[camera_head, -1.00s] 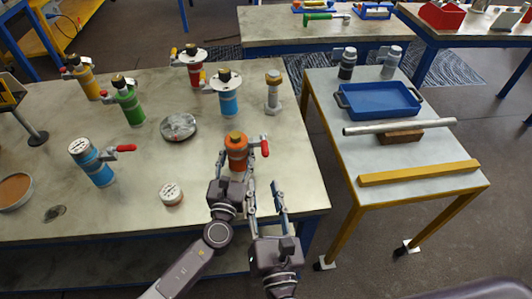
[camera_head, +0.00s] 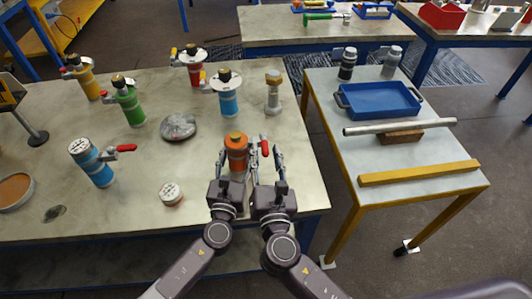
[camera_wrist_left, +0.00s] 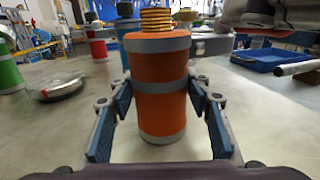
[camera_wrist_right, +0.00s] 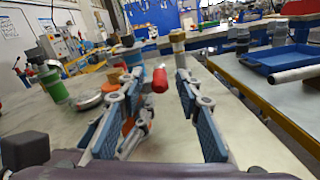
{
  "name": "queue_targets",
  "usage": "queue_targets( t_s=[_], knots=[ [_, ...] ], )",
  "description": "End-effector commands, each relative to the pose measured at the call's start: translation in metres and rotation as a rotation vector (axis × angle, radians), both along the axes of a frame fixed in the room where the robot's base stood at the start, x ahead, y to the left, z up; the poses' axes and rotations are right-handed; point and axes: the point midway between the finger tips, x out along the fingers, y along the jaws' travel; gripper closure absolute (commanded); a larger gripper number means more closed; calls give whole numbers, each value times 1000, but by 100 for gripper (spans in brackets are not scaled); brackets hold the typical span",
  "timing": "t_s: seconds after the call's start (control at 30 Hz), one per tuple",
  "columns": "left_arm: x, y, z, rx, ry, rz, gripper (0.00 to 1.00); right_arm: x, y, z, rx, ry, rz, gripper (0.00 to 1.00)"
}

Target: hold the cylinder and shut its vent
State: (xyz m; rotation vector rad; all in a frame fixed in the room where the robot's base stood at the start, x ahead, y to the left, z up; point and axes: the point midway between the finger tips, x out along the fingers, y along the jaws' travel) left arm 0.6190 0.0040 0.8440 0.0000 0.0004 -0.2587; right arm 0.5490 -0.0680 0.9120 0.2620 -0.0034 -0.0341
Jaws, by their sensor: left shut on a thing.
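An orange cylinder (camera_head: 236,150) with grey bands and a threaded neck stands upright near the table's front edge. It fills the middle of the left wrist view (camera_wrist_left: 160,95). My left gripper (camera_head: 235,162) has its fingers on both sides of the cylinder and is shut on it. The cylinder's vent lever has a red grip (camera_head: 265,148) that sticks out to the right. My right gripper (camera_head: 266,152) is open, with a finger on each side of the red grip. In the right wrist view the red grip (camera_wrist_right: 160,80) shows between the fingers, with gaps visible.
A blue vessel (camera_head: 95,165) with a red-gripped lever stands at the left. A small white-topped puck (camera_head: 171,194) lies left of my grippers. Several other vessels stand behind. A side table at the right holds a blue tray (camera_head: 380,101), a pipe and a yellow bar.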

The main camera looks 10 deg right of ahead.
Motion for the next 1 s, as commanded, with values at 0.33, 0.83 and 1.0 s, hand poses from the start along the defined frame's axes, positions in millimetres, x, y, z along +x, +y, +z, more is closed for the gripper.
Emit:
queue_targets(
  t_s=[0.33,0.83,1.0],
  knots=[
    [0,0,0,0,-1,1,100,0,0,0,0,0,0,82],
    [0,0,1,-1,-1,1,100,0,0,0,-1,0,0,100],
    [1,0,1,-1,-1,1,100,0,-3,0,-3,-1,19,100]
  ],
)
